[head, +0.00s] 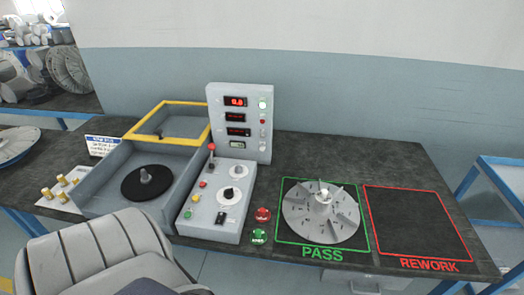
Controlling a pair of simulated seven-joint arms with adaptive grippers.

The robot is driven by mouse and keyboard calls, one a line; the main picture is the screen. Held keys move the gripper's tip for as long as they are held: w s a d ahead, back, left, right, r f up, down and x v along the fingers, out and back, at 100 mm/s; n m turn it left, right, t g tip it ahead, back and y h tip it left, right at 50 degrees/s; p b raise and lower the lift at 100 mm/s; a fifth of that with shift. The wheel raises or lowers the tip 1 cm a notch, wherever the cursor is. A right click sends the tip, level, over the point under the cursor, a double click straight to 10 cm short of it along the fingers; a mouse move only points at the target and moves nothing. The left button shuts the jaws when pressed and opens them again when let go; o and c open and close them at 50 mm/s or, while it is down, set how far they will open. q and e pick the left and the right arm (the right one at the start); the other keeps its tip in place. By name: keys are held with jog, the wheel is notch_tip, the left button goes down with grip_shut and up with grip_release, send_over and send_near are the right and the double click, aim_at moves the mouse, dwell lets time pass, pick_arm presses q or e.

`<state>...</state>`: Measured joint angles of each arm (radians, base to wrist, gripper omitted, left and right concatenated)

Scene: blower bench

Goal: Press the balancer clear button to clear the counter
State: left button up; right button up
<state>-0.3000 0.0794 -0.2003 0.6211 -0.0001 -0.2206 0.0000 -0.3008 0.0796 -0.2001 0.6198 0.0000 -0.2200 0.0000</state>
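The balancer's upright display panel (262,148) stands behind the sloped control box (213,229) in the head view. The top display (235,101) reads about 0.0 in red digits. Small buttons run down the panel's right side, among them a red one (262,121). The control box carries a lever, dials and small coloured buttons. The labels are too small to tell which one is the clear button. Neither of my grippers is in view.
A grey tub (98,193) with a black disc (146,183) and raised yellow-edged lid (158,137) is left of the controls. A finned wheel (320,230) lies in the green PASS square. The red REWORK square (415,225) is empty.

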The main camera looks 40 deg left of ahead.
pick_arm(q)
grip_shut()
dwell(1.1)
